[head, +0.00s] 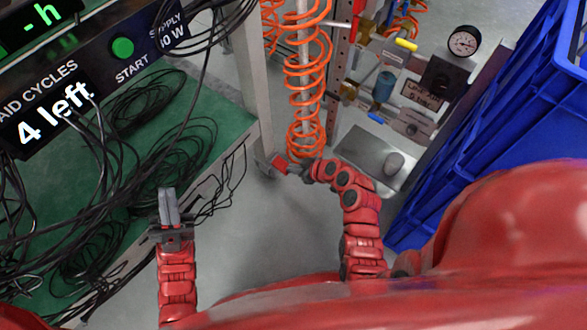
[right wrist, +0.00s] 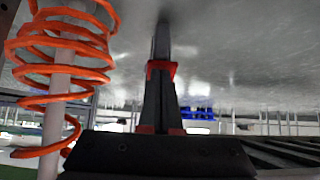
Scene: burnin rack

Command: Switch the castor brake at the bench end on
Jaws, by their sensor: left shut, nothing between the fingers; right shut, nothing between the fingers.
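The castor (head: 264,168) sits at the foot of the pale bench leg (head: 250,80) in the head view. A small red tab (head: 280,163) shows beside it; it looks like the brake pedal, but its on or off position is too small to tell. My right gripper (head: 296,168) is low near the floor, right by the red tab; I cannot tell if they touch. In the right wrist view its fingers (right wrist: 162,45) are together and empty, and the castor is not recognisable. My left gripper (head: 169,206) is shut and empty at the green bench's edge.
An orange coiled hose (head: 305,85) hangs around a pale pole just behind my right gripper; it also shows in the right wrist view (right wrist: 60,55). Black cables (head: 180,150) lie on the green bench top (head: 225,120). Blue crates (head: 490,130) stand at right. Grey floor (head: 275,225) is clear between my arms.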

